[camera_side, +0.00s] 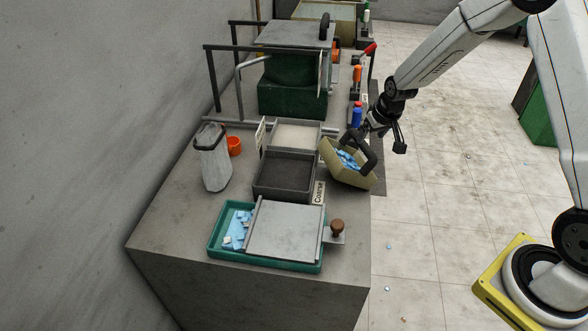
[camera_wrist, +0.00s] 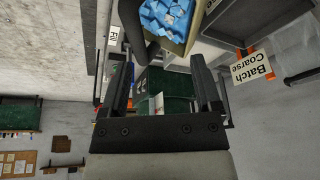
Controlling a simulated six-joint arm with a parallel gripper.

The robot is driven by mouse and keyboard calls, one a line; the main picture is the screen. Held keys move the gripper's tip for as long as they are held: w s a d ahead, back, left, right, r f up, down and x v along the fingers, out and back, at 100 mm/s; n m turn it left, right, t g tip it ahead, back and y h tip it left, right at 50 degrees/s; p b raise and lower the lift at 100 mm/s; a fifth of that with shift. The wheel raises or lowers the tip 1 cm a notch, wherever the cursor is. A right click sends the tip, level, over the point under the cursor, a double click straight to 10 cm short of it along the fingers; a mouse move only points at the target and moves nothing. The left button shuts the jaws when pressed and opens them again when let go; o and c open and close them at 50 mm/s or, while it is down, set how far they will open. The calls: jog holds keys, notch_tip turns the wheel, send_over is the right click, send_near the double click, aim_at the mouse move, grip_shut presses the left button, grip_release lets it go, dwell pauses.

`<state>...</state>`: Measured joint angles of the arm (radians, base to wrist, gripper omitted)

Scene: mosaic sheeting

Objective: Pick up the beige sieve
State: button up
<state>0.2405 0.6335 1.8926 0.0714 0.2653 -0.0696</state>
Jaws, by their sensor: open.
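The beige sieve (camera_side: 352,178) is at the right edge of the bench in the side view, tilted, with a dark arched handle and blue pieces inside. I cannot tell whether it rests fully on the bench. In the wrist view the sieve (camera_wrist: 202,18) shows at the top, cut off by the frame, with its blue pieces and dark handle. My gripper (camera_side: 397,138) is just right of the handle in the side view. In the wrist view my gripper (camera_wrist: 163,72) is open, nothing held between its fingers; the handle's curve shows near the left fingertip.
A dark tray (camera_side: 284,177) with a "Coarse" label (camera_side: 318,192) lies left of the sieve, a pale tray (camera_side: 297,134) behind it. A teal tray (camera_side: 265,264) is in front. A blue bottle (camera_side: 356,116) stands behind the sieve. Open floor lies right of the bench.

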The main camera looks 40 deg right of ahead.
send_over(365, 144)
jog(key=s, duration=0.2)
jog(key=shift+m, duration=0.4)
notch_tip(365, 144, down, 5)
jog(key=shift+s+a+r, duration=0.1)
jog(key=shift+r, duration=0.1)
jog(key=shift+x, duration=1.3)
jog(key=shift+f, duration=0.15)
jog(key=shift+x, duration=2.4)
jog(key=shift+f, duration=0.25)
grip_shut()
jog(key=shift+w, duration=0.25)
